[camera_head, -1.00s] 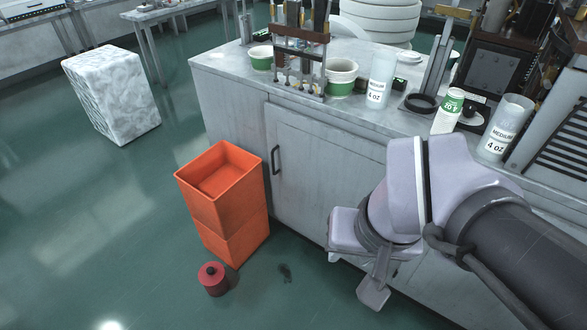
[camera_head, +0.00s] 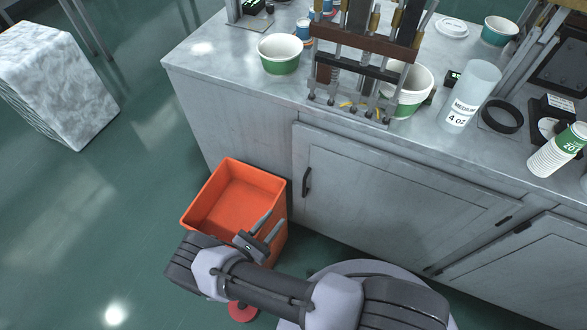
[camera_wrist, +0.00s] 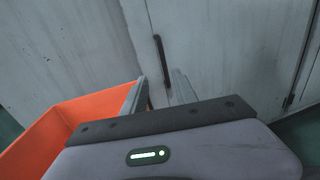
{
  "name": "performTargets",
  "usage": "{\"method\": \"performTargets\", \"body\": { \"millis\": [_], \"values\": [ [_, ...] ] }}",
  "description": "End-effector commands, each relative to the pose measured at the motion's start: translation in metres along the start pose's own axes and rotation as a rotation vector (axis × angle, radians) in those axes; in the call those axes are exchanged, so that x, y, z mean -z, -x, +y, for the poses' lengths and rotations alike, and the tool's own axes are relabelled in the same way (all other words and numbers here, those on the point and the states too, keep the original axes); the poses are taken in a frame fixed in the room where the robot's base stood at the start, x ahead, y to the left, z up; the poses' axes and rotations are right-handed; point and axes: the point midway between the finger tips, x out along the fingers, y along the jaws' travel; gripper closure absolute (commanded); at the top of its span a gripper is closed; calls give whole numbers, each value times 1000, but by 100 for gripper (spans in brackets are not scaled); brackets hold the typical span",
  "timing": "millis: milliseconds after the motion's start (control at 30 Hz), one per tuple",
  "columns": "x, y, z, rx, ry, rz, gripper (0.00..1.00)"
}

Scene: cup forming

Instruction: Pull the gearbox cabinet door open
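The grey cabinet door (camera_head: 395,195) is shut in the front of the workbench. Its dark vertical handle (camera_head: 307,182) is near the door's left edge. The handle (camera_wrist: 160,55) also shows upright in the wrist view, ahead of the fingers, with the door panel (camera_wrist: 225,45) to its right. My gripper (camera_head: 276,219) is left of and lower than the handle in the head view, over the orange crate's right side. In the wrist view my gripper (camera_wrist: 159,75) has two fingers apart with nothing held between them. The handle's lower end lies in line with the gap; contact cannot be told.
An orange crate (camera_head: 205,192) stands on the floor left of the door, close beside my gripper. A red canister (camera_head: 243,312) is partly hidden below my arm. The worktop (camera_head: 205,70) carries cups and a metal fixture.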

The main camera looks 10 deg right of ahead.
Motion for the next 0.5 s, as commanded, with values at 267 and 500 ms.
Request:
{"method": "performTargets", "body": {
  "millis": [267, 500],
  "values": [
    [1, -57, -2, 9, -2, 2, 66],
    [2, -119, -2, 10, -2, 3, 66]
  ]
}}
